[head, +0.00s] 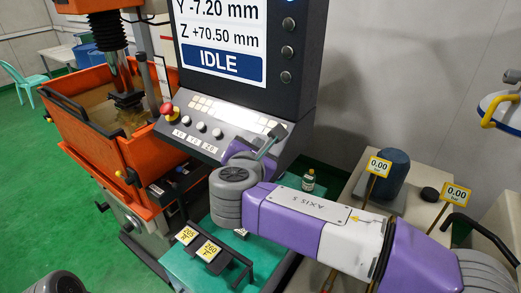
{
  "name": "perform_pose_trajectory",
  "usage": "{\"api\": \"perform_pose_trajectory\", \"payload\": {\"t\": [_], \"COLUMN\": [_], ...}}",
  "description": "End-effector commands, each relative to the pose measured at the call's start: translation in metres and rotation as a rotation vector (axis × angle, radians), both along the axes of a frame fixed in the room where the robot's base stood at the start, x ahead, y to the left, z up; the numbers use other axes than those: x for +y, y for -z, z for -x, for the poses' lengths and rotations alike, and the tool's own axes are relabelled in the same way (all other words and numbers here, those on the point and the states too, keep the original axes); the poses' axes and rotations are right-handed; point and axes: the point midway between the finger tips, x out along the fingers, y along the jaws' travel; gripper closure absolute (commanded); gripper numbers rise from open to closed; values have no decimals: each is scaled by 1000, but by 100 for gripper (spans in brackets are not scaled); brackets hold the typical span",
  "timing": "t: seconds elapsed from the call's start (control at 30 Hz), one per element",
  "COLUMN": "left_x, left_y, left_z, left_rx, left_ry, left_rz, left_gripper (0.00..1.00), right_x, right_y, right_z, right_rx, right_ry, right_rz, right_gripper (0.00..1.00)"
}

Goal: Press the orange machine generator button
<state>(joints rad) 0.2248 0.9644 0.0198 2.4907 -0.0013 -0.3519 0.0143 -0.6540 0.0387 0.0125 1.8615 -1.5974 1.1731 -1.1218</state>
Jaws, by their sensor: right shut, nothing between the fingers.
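The orange machine (105,150) stands at the left. Its grey control console (305,100) is in the middle, with a screen (221,35) reading IDLE. A column of round buttons (287,51) runs down the right of the screen. The sloped panel has a red mushroom button (167,108), several white knobs or buttons (201,127) and rows of pale keys (225,111). I cannot tell which is the generator button. My right gripper (270,138) is shut and empty in front of the panel's right end. Contact cannot be judged. My left gripper is not in view.
A teal table (215,265) with yellow-labelled blocks (208,251) lies below my right arm. A small green bottle (308,180) stands behind the arm. A dark cylinder (388,175) and gauge signs (456,194) are at the right.

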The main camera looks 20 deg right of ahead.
Motion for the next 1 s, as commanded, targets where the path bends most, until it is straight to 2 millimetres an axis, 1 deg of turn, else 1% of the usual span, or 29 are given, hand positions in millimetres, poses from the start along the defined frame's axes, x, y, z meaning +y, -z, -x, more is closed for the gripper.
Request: {"api": "perform_pose_trajectory", "payload": {"t": [1.0], "left_x": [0], "left_y": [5], "left_z": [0], "left_rx": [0], "left_ry": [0], "left_rz": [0], "left_gripper": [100], "right_x": [-4], "right_y": [8], "right_z": [-3], "right_rx": [1], "right_ry": [0], "right_rz": [-1], "right_gripper": [100]}}
